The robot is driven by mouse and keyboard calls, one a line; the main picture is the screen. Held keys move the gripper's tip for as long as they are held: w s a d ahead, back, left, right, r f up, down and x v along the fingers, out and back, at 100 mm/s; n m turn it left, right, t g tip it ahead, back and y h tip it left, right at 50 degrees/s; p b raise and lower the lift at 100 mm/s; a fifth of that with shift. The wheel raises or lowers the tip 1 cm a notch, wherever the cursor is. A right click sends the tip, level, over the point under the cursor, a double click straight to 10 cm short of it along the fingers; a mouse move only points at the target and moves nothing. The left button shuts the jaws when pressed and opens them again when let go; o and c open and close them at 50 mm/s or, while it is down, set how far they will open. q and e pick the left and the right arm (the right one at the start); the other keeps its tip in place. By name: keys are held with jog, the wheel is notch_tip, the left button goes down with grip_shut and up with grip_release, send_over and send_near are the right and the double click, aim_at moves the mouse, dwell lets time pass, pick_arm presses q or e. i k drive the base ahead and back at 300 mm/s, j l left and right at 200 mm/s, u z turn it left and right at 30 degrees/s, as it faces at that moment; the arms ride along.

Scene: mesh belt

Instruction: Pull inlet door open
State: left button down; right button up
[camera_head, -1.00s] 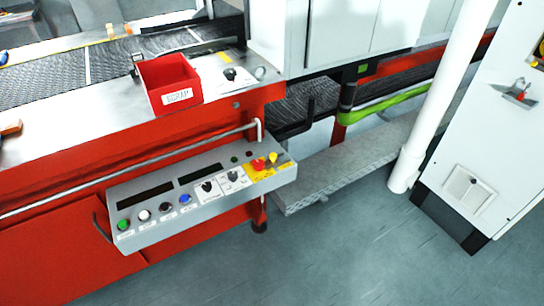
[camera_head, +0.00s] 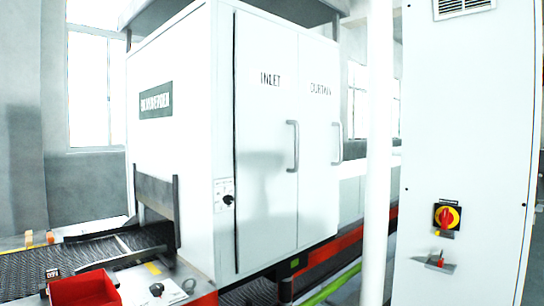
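The inlet door (camera_head: 265,170) is a tall white panel on the white machine housing, marked "INLET". It looks shut. Its grey vertical bar handle (camera_head: 293,146) is on the door's right side. A second door (camera_head: 319,140) with its own handle stands to its right, with lettering that seems to read "CURTAIN". Neither of my grippers is in view.
The mesh belt (camera_head: 95,256) runs into the housing at lower left. A red bin (camera_head: 85,290) sits at its near side. A white post (camera_head: 377,160) and a white cabinet (camera_head: 465,120) with a red-yellow switch (camera_head: 446,217) stand at right.

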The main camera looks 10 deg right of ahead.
aim_at(267, 127)
jog(key=i+z, duration=0.25)
jog(key=i, duration=1.1)
